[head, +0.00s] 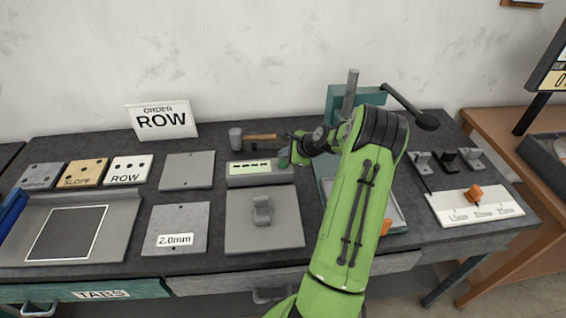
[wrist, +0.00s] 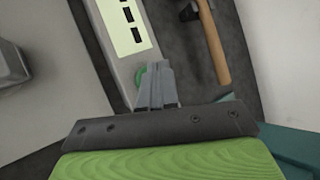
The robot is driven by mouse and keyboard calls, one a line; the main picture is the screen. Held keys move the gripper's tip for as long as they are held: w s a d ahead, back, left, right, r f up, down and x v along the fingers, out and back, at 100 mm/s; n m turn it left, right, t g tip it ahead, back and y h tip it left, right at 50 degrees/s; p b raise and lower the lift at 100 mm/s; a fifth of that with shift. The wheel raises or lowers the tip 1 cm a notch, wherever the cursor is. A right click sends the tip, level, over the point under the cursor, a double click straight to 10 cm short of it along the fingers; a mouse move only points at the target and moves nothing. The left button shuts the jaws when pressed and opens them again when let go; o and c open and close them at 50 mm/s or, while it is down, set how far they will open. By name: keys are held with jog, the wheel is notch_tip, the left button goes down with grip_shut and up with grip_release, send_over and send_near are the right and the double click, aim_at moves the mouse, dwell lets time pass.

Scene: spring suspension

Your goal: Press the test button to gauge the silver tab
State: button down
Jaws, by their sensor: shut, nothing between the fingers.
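The silver tab (head: 262,209) stands on a grey plate (head: 240,235) in front of the tester box; part of a grey block, probably this tab, shows at the left edge of the wrist view (wrist: 12,65). The tester box (head: 248,179) has a pale display (head: 250,167) with dark dash marks. The green button (wrist: 140,75) sits at the box's right end, partly hidden by my fingers. My gripper (head: 287,157) is shut and empty, with its fingertips (wrist: 154,66) at the button. I cannot tell whether they touch or press it.
A hammer (head: 262,136) with a wooden handle lies behind the box, close to my gripper. A teal press-like stand (head: 345,95) with a black-knobbed lever is at the right. A "2.0mm" plate (head: 178,220) and an "ORDER ROW" sign (head: 162,119) are at the left.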

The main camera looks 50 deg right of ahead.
aim_at(285, 164)
dwell(0.3)
jog(key=shift+f, duration=0.4)
jog(key=shift+f+b, duration=0.45)
jog(key=shift+f, duration=0.05)
dwell(0.5)
dwell(0.3)
jog(key=shift+r+p, duration=0.85)
jog(key=shift+r, duration=0.05)
notch_tip(285, 164, up, 5)
jog(key=p, duration=0.4)
jog(key=shift+r, duration=0.15)
dwell(0.3)
